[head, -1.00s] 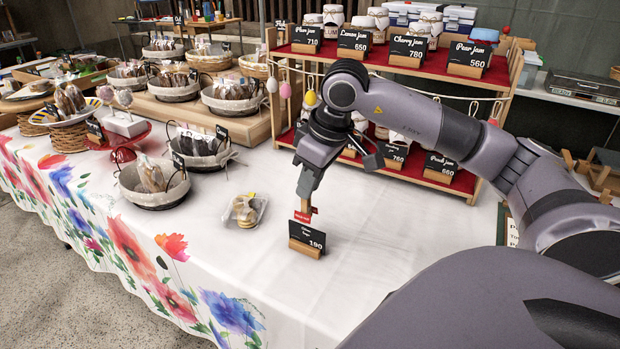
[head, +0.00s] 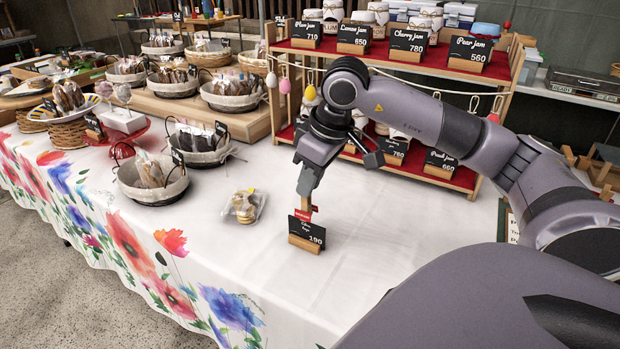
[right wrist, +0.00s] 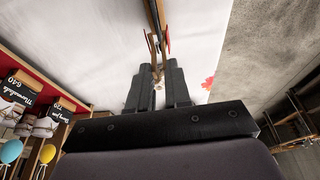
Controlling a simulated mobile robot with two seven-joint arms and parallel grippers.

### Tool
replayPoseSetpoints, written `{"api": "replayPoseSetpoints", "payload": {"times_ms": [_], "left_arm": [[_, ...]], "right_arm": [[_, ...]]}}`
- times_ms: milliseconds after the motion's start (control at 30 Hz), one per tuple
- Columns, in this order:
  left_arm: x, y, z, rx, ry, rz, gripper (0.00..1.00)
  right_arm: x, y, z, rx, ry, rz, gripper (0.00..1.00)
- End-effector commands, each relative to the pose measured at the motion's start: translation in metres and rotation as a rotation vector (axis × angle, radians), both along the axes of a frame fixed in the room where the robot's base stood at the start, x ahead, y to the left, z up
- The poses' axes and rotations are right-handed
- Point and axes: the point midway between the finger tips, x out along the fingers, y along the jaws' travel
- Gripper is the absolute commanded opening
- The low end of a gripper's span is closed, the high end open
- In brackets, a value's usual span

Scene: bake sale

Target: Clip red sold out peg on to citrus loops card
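The citrus loops card (head: 307,231) is a small black price card reading 190, upright in a wooden base on the white tablecloth. The red sold out peg (head: 304,214) is at its top edge, its wood upright and its red tag in front of the card. My right gripper (head: 306,190) points down above the card. In the right wrist view its fingers (right wrist: 158,82) close on the peg's wooden end (right wrist: 154,50), with the red tag (right wrist: 167,38) beyond. Whether the peg's jaws grip the card is too small to tell. My left gripper is out of view.
A bag of cookies (head: 243,207) lies left of the card. Baskets of bagged goods (head: 152,195) stand further left. A red-lined jam shelf (head: 425,72) with price cards stands behind my right arm.

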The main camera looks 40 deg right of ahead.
Motion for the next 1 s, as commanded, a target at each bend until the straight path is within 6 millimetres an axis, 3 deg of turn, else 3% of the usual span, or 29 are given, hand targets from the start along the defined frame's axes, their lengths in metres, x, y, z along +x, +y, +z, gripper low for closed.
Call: {"api": "replayPoseSetpoints", "payload": {"times_ms": [1000], "left_arm": [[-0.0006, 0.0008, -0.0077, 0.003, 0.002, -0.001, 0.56]], "right_arm": [[0.0002, -0.0002, -0.0080, 0.000, 0.000, 0.000, 0.00]]}}
